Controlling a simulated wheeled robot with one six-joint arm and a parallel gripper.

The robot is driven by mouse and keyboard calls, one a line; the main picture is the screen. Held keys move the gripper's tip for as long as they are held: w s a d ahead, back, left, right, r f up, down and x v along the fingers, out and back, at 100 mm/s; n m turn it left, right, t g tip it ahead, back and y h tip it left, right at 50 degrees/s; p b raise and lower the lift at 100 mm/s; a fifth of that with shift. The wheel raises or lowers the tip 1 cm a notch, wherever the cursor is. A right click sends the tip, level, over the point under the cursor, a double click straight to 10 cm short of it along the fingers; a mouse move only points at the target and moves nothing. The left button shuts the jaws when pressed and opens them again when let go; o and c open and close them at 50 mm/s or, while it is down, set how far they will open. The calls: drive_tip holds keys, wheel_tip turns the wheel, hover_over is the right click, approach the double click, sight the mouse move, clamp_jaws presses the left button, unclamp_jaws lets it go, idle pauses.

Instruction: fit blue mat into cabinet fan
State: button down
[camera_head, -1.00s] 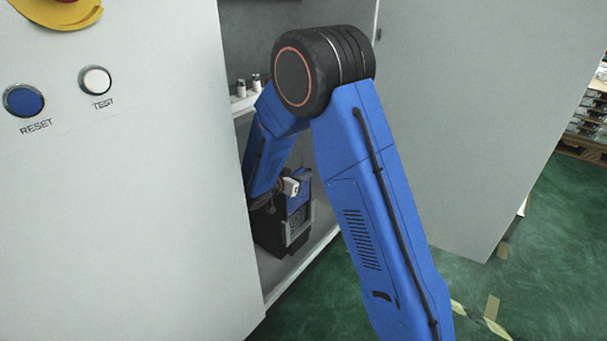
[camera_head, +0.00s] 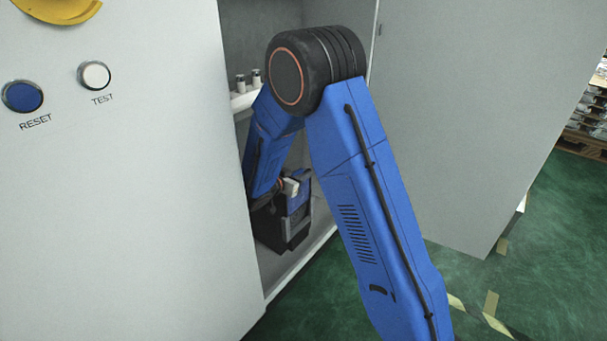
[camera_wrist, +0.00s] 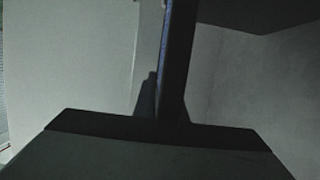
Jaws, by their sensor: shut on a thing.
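In the wrist view, my gripper (camera_wrist: 165,121) shows as a wide dark shape along the bottom. It is shut on the blue mat (camera_wrist: 172,62), a thin dark strip seen nearly edge-on with a blue edge, standing up from the jaws. In the head view, my blue arm bends down into the open cabinet (camera_head: 268,240), and its wrist end is low inside, beside a dark boxy form with a blue upper part (camera_head: 300,196). I cannot tell there which parts are gripper, mat or fan. The cabinet fan cannot be made out clearly in either view.
The cabinet front panel (camera_head: 120,200) with a blue reset button (camera_head: 22,96) and a white test button (camera_head: 94,75) stands left. The open door (camera_head: 470,120) is at right. Small white fittings (camera_head: 248,82) sit on an inner ledge.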

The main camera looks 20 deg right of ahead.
sight(303, 195)
drive_tip(key=shift+f, duration=5.05)
drive_tip(key=shift+r, duration=0.1)
